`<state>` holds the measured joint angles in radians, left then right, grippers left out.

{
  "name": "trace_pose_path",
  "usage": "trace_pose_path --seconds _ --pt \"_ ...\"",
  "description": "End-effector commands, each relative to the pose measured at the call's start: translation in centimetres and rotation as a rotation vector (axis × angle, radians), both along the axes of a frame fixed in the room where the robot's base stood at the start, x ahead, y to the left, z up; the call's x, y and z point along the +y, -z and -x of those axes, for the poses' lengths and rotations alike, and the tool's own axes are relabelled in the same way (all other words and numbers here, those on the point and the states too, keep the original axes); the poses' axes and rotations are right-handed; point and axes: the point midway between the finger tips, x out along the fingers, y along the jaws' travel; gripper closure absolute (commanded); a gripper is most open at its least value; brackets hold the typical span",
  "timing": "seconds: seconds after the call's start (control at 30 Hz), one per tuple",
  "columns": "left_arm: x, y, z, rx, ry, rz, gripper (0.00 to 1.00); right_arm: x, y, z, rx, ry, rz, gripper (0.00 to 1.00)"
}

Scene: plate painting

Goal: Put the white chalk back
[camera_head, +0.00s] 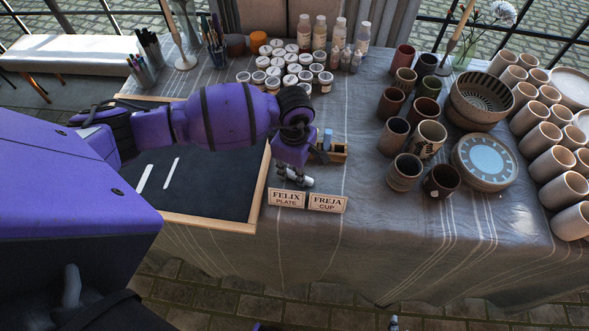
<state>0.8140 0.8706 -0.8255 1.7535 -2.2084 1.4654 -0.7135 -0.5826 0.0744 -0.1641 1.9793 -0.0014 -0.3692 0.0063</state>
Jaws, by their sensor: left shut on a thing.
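My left gripper (295,178) reaches down just right of the board's wooden frame, behind the small name signs. It is shut on a small pale piece that looks like the white chalk; the fingers hide most of it. A small wooden box (339,152) stands just right of the gripper, partly hidden by it. A blue piece (327,139) shows at the box's left end. A small grey part at the bottom edge may be the tip of my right gripper (393,323); its jaws are not clear.
The dark board (215,190) bears two white strokes. Signs reading FELIX PLATE (286,199) and FREJA CUP (328,204) stand in front of the gripper. Paint jars (290,68) are behind. Cups (404,172) and a blue-patterned plate (485,161) are to the right.

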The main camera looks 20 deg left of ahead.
Motion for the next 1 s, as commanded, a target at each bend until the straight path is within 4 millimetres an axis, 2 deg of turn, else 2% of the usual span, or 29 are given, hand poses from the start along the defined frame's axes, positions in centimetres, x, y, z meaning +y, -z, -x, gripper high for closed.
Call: trace_pose_path --seconds 0.33,0.37,0.5,0.83,1.0 --pt "0.0 0.4 0.0 -0.001 0.001 0.000 1.00 -0.3 0.2 0.2 0.003 -0.004 0.006 0.77" --pt "0.0 0.4 0.0 -0.001 0.001 -0.001 0.84 -0.3 0.2 0.1 0.002 -0.005 0.007 0.77" --pt "0.0 0.3 -0.1 -0.002 0.001 0.000 0.66 -0.4 0.1 0.1 0.000 -0.006 0.009 0.77" --pt "0.0 0.0 -0.1 -0.003 0.000 0.000 0.66 -0.4 -0.2 -0.2 -0.005 -0.006 0.008 0.77" --pt "0.0 -2.0 -0.3 -0.008 0.002 0.000 0.66 -0.3 -0.3 -0.3 -0.007 -0.006 0.007 0.77"
